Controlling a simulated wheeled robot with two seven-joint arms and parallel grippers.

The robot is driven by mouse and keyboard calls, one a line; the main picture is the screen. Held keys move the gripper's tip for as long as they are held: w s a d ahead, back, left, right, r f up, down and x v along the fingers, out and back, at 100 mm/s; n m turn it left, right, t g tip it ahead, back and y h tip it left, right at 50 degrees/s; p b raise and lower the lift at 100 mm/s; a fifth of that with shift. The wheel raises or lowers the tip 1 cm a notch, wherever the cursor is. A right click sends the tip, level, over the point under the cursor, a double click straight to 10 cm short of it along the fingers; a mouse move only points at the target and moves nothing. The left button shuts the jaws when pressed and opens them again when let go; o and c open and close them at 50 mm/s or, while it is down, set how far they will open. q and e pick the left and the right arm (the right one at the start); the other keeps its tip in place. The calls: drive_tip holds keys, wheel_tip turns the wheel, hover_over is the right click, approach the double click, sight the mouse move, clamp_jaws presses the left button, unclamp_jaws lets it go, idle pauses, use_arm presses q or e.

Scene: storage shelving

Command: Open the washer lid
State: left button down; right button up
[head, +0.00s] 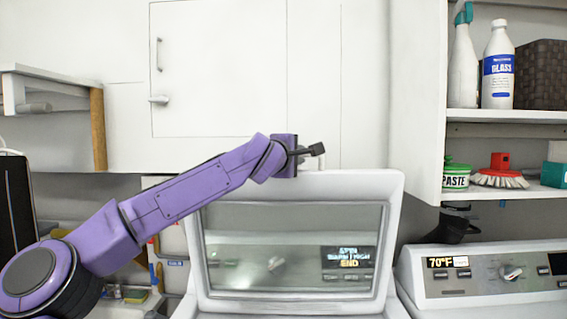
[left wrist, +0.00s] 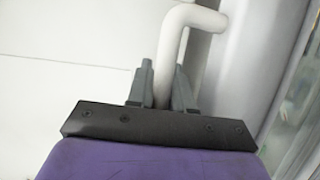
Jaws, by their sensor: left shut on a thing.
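The washer lid (head: 300,189) is a white frame around a clear glass panel. It stands raised, nearly upright, at the lower middle of the head view. A lit display (head: 349,257) shows in the glass area. My left gripper (head: 316,150) is at the lid's top edge, its arm reaching in from the left. In the left wrist view its grey fingers (left wrist: 163,85) sit on both sides of a white bent handle (left wrist: 180,25), shut on it. The lid's white edge (left wrist: 255,70) runs just right of the handle. My right gripper is not in view.
A white cabinet (head: 225,70) is behind the lid. At right, shelves hold a spray bottle (head: 464,70), a glass cleaner bottle (head: 498,75) and a scrub brush (head: 500,175). Below them is another control panel (head: 480,285). A wooden-edged shelf (head: 97,130) is at left.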

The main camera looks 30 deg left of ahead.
use_arm(q)
drive_tip(key=shift+s+r, duration=0.25)
drive_tip(key=shift+s, duration=0.05)
drive_tip(key=c, duration=1.4)
unclamp_jaws()
drive_tip(key=shift+w+a, duration=0.1)
drive_tip(key=shift+a, duration=0.1)
drive_tip(key=shift+s+a, duration=0.2)
drive_tip(key=shift+s, duration=0.05)
drive_tip(key=shift+s+d+f, duration=0.1)
drive_tip(key=shift+s+d, duration=0.15)
drive_tip(key=shift+s, duration=0.05)
drive_tip(key=s+b, duration=0.3)
drive_tip(key=s, duration=0.6)
drive_tip(key=shift+s+d+r+b, duration=0.25)
drive_tip(key=shift+s+d+b, duration=0.15)
drive_tip(key=shift+d, duration=0.05)
